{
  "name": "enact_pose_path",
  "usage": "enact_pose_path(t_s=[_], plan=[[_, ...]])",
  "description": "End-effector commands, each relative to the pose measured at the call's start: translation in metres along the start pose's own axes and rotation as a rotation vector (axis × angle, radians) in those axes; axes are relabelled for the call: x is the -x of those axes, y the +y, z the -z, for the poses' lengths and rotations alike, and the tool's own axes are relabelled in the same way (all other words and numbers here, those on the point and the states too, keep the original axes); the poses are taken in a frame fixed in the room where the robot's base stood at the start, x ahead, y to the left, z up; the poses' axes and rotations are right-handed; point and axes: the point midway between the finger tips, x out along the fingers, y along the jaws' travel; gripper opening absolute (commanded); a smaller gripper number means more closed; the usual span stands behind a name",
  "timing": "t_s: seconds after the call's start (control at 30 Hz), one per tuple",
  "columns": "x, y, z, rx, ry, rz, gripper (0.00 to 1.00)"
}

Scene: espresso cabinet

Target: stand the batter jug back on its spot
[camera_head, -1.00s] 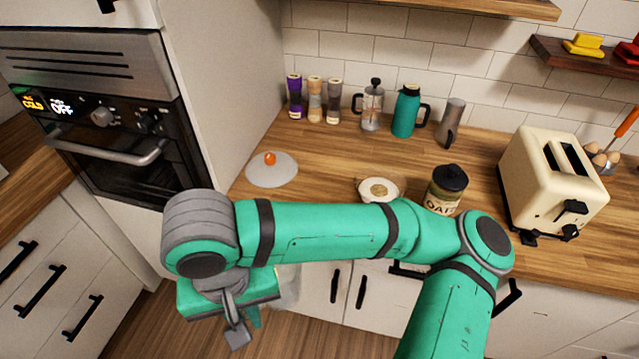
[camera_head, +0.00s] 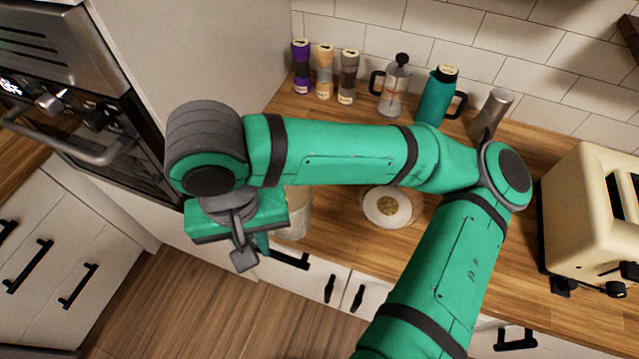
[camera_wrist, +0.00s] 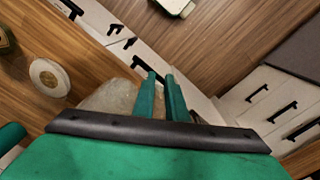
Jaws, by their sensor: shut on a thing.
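The batter jug, a pale translucent vessel (camera_head: 299,218), shows partly behind my gripper in the head view, against the counter's front edge. It also shows in the wrist view (camera_wrist: 108,98), just left of the fingers. My gripper (camera_wrist: 160,82) has its two teal fingers close together beside the jug, shut on part of it. The gripped part is hidden between the fingers. In the head view my gripper (camera_head: 262,243) hangs by the counter's front edge. I cannot tell whether the jug's base touches anything.
The wooden counter (camera_head: 335,215) holds a white bowl (camera_head: 391,207). Behind stand several grinders (camera_head: 325,72), a French press (camera_head: 395,88), a teal flask (camera_head: 437,97) and a grey metal pitcher (camera_head: 492,113). A cream toaster (camera_head: 590,215) is at right. The oven (camera_head: 110,110) is at left.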

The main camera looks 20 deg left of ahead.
Motion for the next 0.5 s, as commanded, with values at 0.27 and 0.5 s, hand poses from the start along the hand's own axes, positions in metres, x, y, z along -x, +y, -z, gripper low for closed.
enact_pose_path(t_s=[0.27,0.5], plan=[[-0.019,0.022,0.035,-0.005,-0.001,0.003,0.00],[-0.042,0.050,0.078,-0.004,-0.001,0.001,0.00]])
